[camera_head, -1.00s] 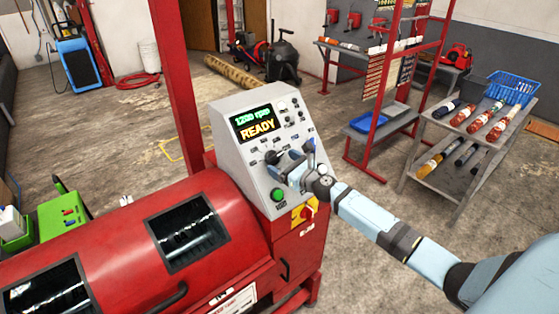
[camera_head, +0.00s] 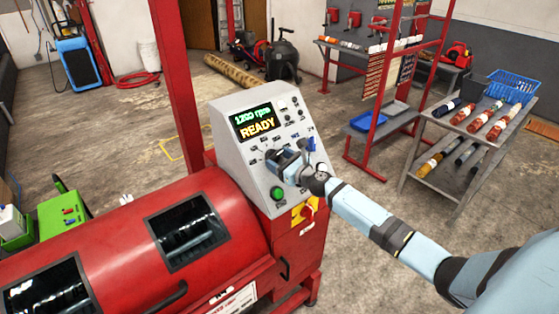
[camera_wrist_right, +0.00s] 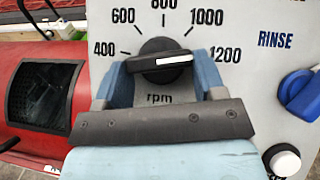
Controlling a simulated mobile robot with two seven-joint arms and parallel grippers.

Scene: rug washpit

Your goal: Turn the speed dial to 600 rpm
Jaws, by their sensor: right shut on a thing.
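The black speed dial (camera_wrist_right: 160,60) fills the middle of the right wrist view, under a printed scale from 400 to 1200 rpm. Its white pointer mark lies nearly level and points right, towards 1200. My right gripper (camera_wrist_right: 161,68) is shut on the dial, one blue finger on each side. In the head view my right gripper (camera_head: 284,163) is at the grey control panel (camera_head: 233,152) and hides the dial. The display (camera_head: 254,122) reads 1200 rpm and READY. My left gripper is not in view.
A blue knob (camera_wrist_right: 300,94) marked RINSE and a white button (camera_wrist_right: 285,162) sit right of the dial. A green button (camera_head: 278,193) is low on the panel. The red drum (camera_head: 110,240) lies left of it.

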